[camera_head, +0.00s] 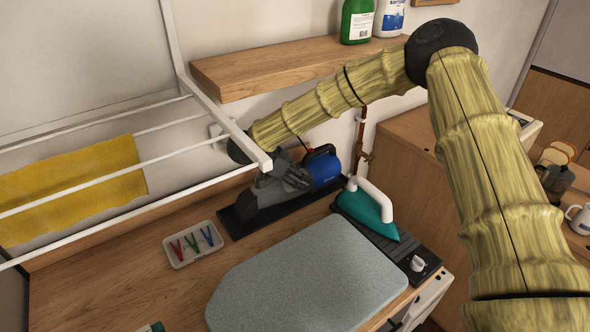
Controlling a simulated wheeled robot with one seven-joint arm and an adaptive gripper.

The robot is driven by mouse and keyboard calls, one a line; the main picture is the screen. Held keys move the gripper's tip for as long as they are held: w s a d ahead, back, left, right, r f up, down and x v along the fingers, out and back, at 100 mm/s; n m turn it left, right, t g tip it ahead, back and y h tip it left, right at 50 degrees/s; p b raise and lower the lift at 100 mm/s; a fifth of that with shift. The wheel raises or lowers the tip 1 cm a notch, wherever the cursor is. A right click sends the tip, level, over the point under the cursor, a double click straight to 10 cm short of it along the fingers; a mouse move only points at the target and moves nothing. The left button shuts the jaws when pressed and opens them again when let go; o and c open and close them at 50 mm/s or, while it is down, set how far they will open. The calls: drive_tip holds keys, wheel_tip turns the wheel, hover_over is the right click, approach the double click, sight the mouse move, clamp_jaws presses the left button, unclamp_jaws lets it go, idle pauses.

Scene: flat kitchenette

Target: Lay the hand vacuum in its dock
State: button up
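The hand vacuum (325,169), with a blue body, black handle and dark grey nozzle, is at the back of the wooden counter. Its long black dock (233,226) lies under it, with the near left end and front edge showing. The vacuum lines up roughly along the dock; I cannot tell whether it rests in it or is slightly above. My gripper (291,180) is at the vacuum's middle, its grey fingers against or just over the body. The white rack frame and my own arm partly cover it, so its grip is unclear.
A white drying rack (222,118) with a yellow cloth (75,185) hangs close left of my wrist. A wooden shelf (290,70) with bottles is above. A peg tray (192,245), an ironing pad (305,280) and a teal iron (367,212) surround the dock.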

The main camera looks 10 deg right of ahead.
drive_tip(key=o, duration=2)
drive_tip(key=shift+a, duration=0.1)
drive_tip(key=b+v, duration=0.1)
drive_tip(key=v, duration=0.3)
drive_tip(key=shift+a+b, duration=0.1)
drive_tip(key=shift+b, duration=0.3)
drive_tip(key=s+a+b, duration=0.1)
drive_tip(key=a, duration=0.2)
drive_tip(key=s+a+b, duration=0.1)
drive_tip(key=s+a, duration=0.1)
drive_tip(key=a, duration=0.2)
drive_tip(key=s+a+b, duration=0.1)
drive_tip(key=s+a, duration=0.1)
drive_tip(key=a, duration=0.2)
drive_tip(key=shift+a+r+b, duration=0.25)
drive_tip(key=shift+r+b, duration=0.1)
drive_tip(key=shift+b, duration=0.05)
